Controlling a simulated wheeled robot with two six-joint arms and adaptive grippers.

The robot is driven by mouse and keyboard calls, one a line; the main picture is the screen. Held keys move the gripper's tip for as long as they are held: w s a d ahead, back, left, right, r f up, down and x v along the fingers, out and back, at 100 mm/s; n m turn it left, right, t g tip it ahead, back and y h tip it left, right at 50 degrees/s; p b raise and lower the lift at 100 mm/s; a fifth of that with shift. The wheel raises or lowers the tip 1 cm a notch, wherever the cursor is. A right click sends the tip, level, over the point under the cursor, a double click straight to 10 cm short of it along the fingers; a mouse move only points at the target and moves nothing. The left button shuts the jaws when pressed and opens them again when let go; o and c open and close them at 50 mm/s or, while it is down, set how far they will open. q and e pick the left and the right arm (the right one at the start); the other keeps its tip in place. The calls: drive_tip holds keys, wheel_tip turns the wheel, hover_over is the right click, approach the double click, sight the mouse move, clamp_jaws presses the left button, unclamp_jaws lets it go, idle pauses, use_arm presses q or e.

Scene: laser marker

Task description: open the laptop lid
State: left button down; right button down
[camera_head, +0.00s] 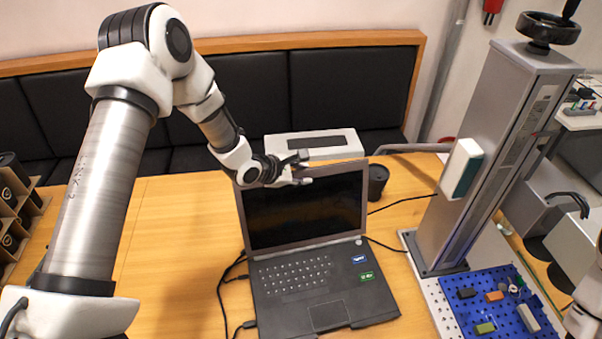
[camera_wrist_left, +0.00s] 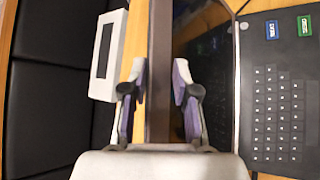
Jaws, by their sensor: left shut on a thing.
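The dark laptop (camera_head: 328,285) stands on the wooden table with its lid (camera_head: 305,212) raised steeply, the dark screen facing the head camera. The keyboard and two stickers, blue and green, show on its base. My left gripper (camera_head: 300,169) is at the lid's top edge and shut on it. In the left wrist view, the fingers of my left gripper (camera_wrist_left: 158,88) are on either side of the lid's edge (camera_wrist_left: 160,50), with the keyboard to the right. The fingers hide a small part of the lid's top. My right gripper is not in view.
A white box (camera_head: 314,145) and a black cup (camera_head: 377,180) stand behind the lid. A grey marker column (camera_head: 490,150) rises at the right, near a blue pegboard (camera_head: 505,315) with small parts. Black cables lie beside the laptop. The table left of it is mostly clear.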

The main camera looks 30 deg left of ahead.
use_arm(q)
drive_tip(key=shift+s+f, duration=0.2)
drive_tip(key=shift+f, duration=0.05)
drive_tip(key=c, duration=1.3)
unclamp_jaws()
drive_tip(key=shift+w+f, duration=0.1)
drive_tip(key=shift+w, duration=0.05)
drive_tip(key=shift+s+a+r, duration=0.1)
drive_tip(key=shift+s+r, duration=0.1)
drive_tip(key=shift+r, duration=0.15)
drive_tip(key=v, duration=1.1)
